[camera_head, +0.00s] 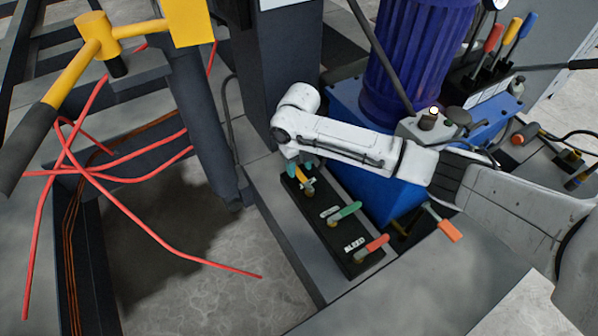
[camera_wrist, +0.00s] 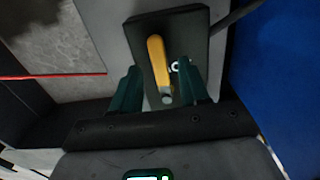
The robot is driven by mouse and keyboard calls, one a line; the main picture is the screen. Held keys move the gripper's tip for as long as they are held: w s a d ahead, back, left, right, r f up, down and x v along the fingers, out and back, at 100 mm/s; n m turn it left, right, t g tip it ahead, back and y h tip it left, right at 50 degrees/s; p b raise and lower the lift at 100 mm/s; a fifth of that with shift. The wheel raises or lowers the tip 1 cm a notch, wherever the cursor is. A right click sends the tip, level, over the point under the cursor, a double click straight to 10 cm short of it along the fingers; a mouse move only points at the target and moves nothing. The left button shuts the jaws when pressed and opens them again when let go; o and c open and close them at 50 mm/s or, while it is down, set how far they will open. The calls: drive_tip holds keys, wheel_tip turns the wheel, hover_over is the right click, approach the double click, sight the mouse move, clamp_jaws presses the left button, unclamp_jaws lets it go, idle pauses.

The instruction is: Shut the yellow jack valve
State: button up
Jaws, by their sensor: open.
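The yellow jack valve lever (camera_head: 305,181) is at the far end of a dark valve panel (camera_head: 322,239), partly hidden by my gripper. In the wrist view the yellow lever (camera_wrist: 157,62) points away from the gripper, tilted slightly left, with its pivot end near the jaws. My gripper (camera_head: 296,172) is over this valve. In the wrist view my gripper (camera_wrist: 164,88) has its two green fingers apart, one on each side of the lever's lower end. I cannot tell whether either finger touches the lever.
A green lever (camera_head: 346,211) and a red lever (camera_head: 374,245) by the word BLEED share the panel. A blue unit with a purple motor (camera_head: 415,60) stands close behind.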

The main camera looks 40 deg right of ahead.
drive_tip(key=shift+f, duration=0.8)
drive_tip(key=shift+c, duration=0.2)
clamp_jaws()
